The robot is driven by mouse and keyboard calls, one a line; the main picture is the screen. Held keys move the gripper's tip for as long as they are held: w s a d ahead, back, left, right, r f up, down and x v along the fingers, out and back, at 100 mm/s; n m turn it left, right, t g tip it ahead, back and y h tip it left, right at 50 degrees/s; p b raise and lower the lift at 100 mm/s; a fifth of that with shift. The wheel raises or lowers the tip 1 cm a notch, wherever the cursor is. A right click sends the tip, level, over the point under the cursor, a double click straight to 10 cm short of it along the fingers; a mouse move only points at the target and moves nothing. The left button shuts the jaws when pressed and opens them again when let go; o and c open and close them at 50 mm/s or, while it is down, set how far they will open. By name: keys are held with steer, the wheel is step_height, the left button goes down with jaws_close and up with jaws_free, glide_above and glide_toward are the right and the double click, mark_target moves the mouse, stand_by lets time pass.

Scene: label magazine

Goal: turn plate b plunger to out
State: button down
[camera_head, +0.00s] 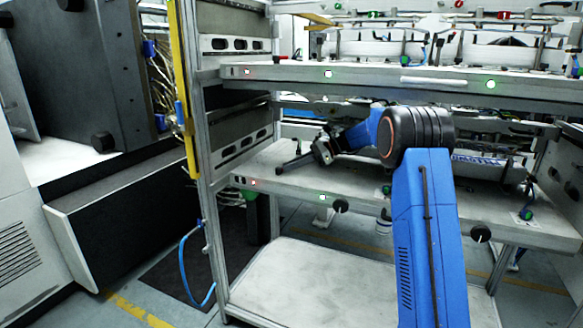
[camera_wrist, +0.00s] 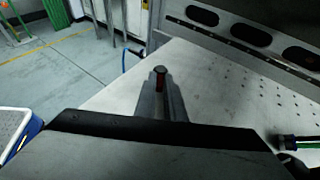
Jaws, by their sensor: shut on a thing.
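My gripper (camera_head: 283,170) is over the left part of the middle shelf plate (camera_head: 285,185) in the head view. A perforated pale plate (camera_wrist: 215,90) lies beneath in the wrist view. No letter is readable, so I cannot confirm which plate is b.
An upper shelf plate (camera_head: 370,74) sits close above my arm. A slotted side wall (camera_wrist: 255,38) borders the plate. A green-and-black fitting (camera_wrist: 296,141) is at right. A metal post (camera_head: 205,190) stands at left.

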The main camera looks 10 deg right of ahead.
steer(key=shift+w, duration=0.1)
stand_by(0.4)
steer(key=c, duration=1.8)
jaws_free()
steer(key=shift+c, duration=0.2)
steer(key=shift+d, duration=0.1)
steer(key=v, duration=0.7)
steer(key=shift+w+d+r, duration=0.1)
steer(key=shift+r, duration=0.05)
steer(key=shift+c, duration=0.7)
